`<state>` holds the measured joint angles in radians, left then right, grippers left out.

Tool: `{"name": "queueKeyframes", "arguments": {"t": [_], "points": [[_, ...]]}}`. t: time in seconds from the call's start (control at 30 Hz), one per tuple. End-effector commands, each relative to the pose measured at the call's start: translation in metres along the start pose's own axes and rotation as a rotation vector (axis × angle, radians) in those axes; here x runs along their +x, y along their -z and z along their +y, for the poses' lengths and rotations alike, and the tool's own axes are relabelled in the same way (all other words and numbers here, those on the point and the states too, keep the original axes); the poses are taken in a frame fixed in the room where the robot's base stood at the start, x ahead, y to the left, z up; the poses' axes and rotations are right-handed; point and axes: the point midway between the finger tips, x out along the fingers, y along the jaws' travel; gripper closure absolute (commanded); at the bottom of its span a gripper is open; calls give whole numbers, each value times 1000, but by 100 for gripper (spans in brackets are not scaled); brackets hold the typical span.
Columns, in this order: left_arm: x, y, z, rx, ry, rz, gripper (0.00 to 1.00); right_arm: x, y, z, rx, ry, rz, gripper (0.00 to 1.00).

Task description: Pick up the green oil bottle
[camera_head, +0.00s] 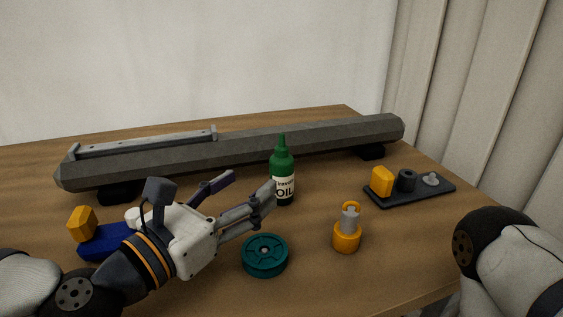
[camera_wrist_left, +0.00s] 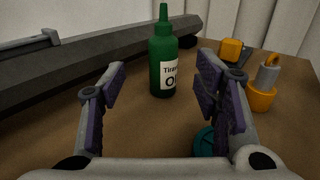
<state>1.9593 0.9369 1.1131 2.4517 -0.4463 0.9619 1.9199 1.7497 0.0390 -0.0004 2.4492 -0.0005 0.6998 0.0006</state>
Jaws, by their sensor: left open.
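The green oil bottle (camera_head: 282,170) stands upright on the wooden table, in front of the long grey spar. It has a pointed green nozzle and a white label reading "OIL". My left gripper (camera_head: 250,196) is open and empty, just left of the bottle and in front of it. In the left wrist view the bottle (camera_wrist_left: 162,58) shows ahead, between the two spread fingers (camera_wrist_left: 158,85) and beyond their tips. No contact shows. My right arm shows at the right edge of the head view, but its gripper is out of the picture.
The grey spar (camera_head: 240,151) lies across the table behind the bottle. A teal round pulley (camera_head: 265,256) lies in front of the bottle. A yellow-and-grey fitting (camera_head: 347,232) stands to the right. A dark tray (camera_head: 410,196) holds small parts. A blue object (camera_head: 104,242) lies at left.

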Motion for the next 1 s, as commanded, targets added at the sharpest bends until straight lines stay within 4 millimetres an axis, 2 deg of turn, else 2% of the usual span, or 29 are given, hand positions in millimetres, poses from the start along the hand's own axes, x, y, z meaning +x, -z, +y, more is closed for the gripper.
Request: {"name": "queueKeyframes", "arguments": {"t": [0.1, 0.33, 0.5, 0.6, 0.8, 0.87, 1.0], "points": [[29, 5, -1, -1, 3, 4, 43, 8, -5, 0, 0, -1, -24, 55], [63, 5, 0, -1, 1, 4, 43, 14, -8, 0, -1, -2, -41, 55], [96, 8, 0, -1, 1, 5, 43, 23, -13, 1, -1, -3, -63, 55], [106, 7, 0, -1, 1, 5, 43, 25, -14, 1, -1, -3, -67, 55], [107, 4, 1, 0, 1, 2, 43, 24, -13, 1, -1, -3, -65, 55], [107, 4, 1, 0, 1, 2, 55, 24, -13, 1, -1, -3, -64, 55], [106, 4, 1, 0, 1, 2, 86, 24, -13, 1, -2, -3, -64, 55]]}}
